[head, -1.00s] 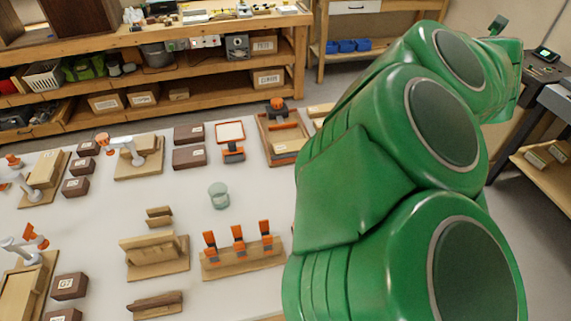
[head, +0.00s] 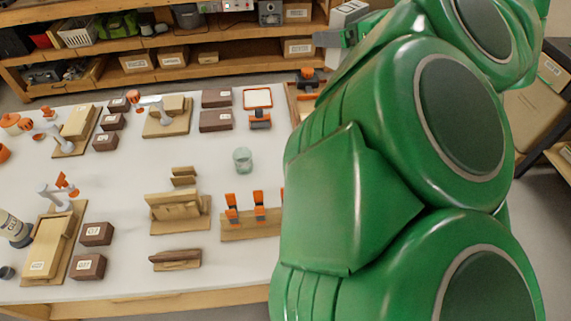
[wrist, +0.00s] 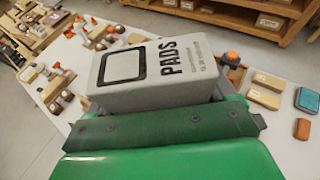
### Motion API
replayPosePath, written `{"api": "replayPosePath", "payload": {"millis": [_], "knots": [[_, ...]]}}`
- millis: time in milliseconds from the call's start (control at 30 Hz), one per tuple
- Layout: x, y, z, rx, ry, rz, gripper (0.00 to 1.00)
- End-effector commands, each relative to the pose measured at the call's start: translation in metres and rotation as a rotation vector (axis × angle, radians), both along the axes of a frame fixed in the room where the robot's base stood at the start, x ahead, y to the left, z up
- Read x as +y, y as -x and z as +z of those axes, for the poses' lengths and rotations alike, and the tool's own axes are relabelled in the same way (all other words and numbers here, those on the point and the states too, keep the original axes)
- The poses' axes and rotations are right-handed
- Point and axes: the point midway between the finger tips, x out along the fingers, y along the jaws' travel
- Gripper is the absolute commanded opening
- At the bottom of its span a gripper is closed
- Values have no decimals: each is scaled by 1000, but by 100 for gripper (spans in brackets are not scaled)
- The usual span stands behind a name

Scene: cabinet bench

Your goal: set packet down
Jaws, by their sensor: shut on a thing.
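The packet is a light grey box printed "PADS" with a dark outlined square, and it fills the middle of the wrist view (wrist: 155,72). My green gripper (wrist: 160,128) is shut on it. In the head view the packet (head: 349,13) shows at the top, beside my gripper (head: 338,38), partly hidden behind my green arm. The packet is held up in the air, apart from the white bench top (head: 110,205).
The bench top holds wooden fixtures, brown boxes (head: 216,121), a glass jar (head: 242,160) and a rack with orange clips (head: 252,222). Shelves with cartons (head: 140,62) stand behind. Bare white surface lies around the jar. My arm hides the bench's right part.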

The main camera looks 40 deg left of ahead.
Motion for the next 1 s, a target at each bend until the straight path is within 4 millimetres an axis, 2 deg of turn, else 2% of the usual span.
{"api": "replayPosePath", "payload": {"millis": [100,200,500,833,1000], "knots": [[21,32,13,-3,1,145,53],[32,52,21,-2,0,233,53],[51,96,40,0,0,415,53],[60,124,53,-1,0,529,53],[60,123,39,4,-1,527,53]]}}
